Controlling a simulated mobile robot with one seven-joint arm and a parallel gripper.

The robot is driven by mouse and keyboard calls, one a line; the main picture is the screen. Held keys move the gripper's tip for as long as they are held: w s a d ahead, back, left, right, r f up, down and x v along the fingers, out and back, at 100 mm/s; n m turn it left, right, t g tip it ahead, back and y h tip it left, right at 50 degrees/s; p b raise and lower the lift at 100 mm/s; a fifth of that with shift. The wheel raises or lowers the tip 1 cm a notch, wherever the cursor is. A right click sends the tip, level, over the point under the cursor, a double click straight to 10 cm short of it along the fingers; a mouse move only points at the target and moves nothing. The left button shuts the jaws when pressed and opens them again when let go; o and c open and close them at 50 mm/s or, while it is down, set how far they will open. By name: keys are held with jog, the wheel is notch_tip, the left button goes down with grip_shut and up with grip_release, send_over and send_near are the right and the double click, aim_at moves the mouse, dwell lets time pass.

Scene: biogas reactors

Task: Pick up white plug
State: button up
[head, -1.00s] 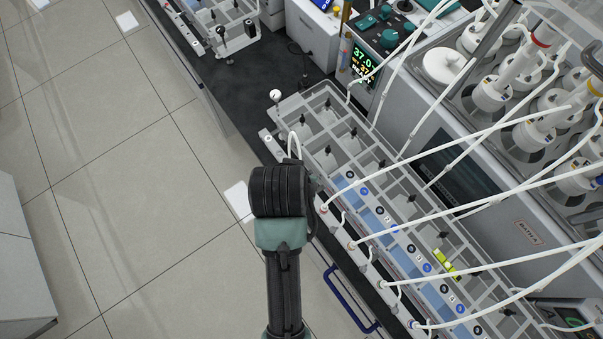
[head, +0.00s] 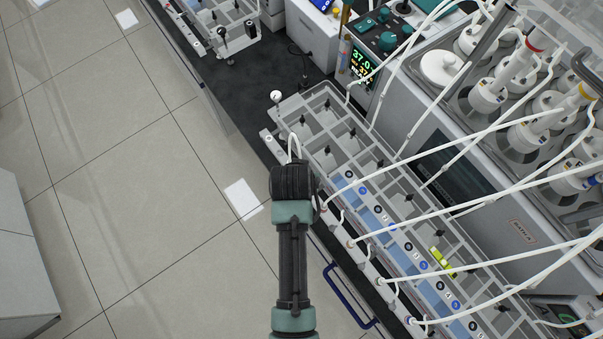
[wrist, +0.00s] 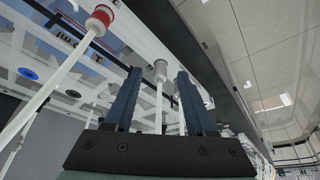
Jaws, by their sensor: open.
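A pale, whitish plug (wrist: 160,69) with a white tube running from it shows in the wrist view, between the two blue fingers of my gripper (wrist: 159,76). The fingers are apart, one on each side of the plug and tube, with gaps visible. The plug is at the front edge of the white rack. In the head view a white tube loop (head: 294,146) rises just beyond my wrist; the fingers and the plug itself are hidden there behind my wrist.
A red-ringed plug (wrist: 100,19) with its own tube is to the left in the wrist view. In the head view several white tubes cross the clear rack (head: 318,118) toward the reactor bath (head: 520,232). A blue handle (head: 347,296) is below. The floor (head: 150,200) at left is free.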

grip_shut()
jog(key=shift+r, duration=0.1)
dwell(0.4)
notch_tip(320, 180, up, 10)
jog(key=b, duration=0.1)
jog(key=shift+r+p, duration=1.45)
jog(key=shift+p, duration=0.4)
dwell(0.4)
